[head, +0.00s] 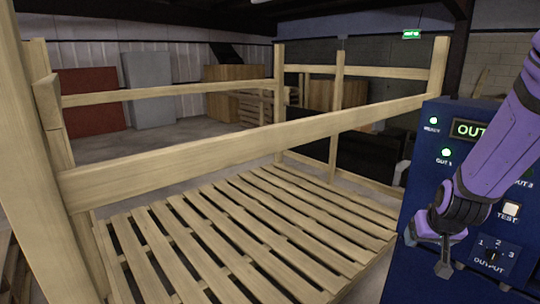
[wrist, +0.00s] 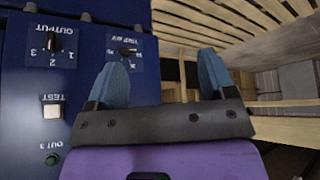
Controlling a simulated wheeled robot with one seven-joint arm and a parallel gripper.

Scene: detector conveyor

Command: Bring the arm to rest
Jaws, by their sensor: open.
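My gripper (wrist: 160,56) is open and empty in the wrist view. Its two blue fingers stand wide apart with nothing between them. My purple arm (head: 490,160) reaches down from the upper right in the head view, in front of the blue control panel (head: 425,150); I cannot clearly make out the fingers there. The panel also fills the left of the wrist view (wrist: 25,120), upside down. The fingers appear apart from it.
The panel has an OUTPUT knob (head: 492,257), a white TEST button (head: 511,209) and a lit display (head: 470,129), partly hidden by my arm. A slatted wooden pallet (head: 250,230) with rails (head: 230,150) fills the middle. Open floor lies behind it.

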